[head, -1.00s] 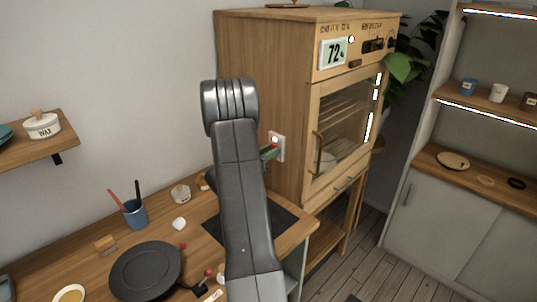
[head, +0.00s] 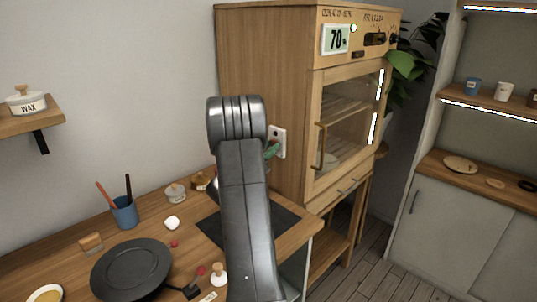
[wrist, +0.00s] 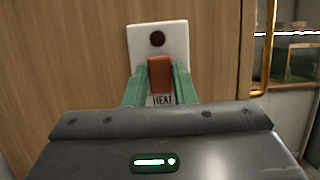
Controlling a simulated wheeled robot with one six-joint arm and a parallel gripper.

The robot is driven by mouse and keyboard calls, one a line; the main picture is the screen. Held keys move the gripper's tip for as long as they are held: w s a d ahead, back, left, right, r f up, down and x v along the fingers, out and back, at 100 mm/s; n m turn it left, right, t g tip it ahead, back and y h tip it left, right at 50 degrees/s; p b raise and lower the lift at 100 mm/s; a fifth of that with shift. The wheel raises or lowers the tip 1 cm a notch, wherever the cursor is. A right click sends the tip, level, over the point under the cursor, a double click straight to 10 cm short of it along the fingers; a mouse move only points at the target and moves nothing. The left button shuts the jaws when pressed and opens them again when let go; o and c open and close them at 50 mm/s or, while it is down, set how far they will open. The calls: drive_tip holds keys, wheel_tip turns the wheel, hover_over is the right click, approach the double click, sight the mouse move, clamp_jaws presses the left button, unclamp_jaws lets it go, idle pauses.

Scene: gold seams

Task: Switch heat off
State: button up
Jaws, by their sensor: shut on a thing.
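The heat switch is a white plate (wrist: 172,38) on the wooden side of the cabinet, with a reddish-brown lever (wrist: 160,75) and a HEAT label (wrist: 162,100) below it. A round lamp (wrist: 157,38) above the lever is dark. The green fingers of my gripper (wrist: 160,84) are shut on the lever, one on each side. In the head view the plate (head: 279,141) shows beside a green finger (head: 272,150), and my arm hides the rest. The cabinet's display (head: 336,39) reads 70, with a lit white light (head: 353,28) next to it.
The wooden cabinet (head: 260,90) has a glass door with a handle (head: 320,145) right of the switch. The worktop below holds a dark round plate (head: 131,268), a blue cup (head: 124,212) and small items. A WAX jar (head: 26,103) sits on the left shelf.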

drive_tip(key=o, duration=1)
drive_tip(key=b+v, duration=0.2)
drive_tip(key=v, duration=1.2)
drive_tip(key=shift+w, duration=0.1)
drive_tip(key=p+x, duration=0.2)
drive_tip(key=x, duration=1.2)
drive_tip(key=shift+r, duration=0.1)
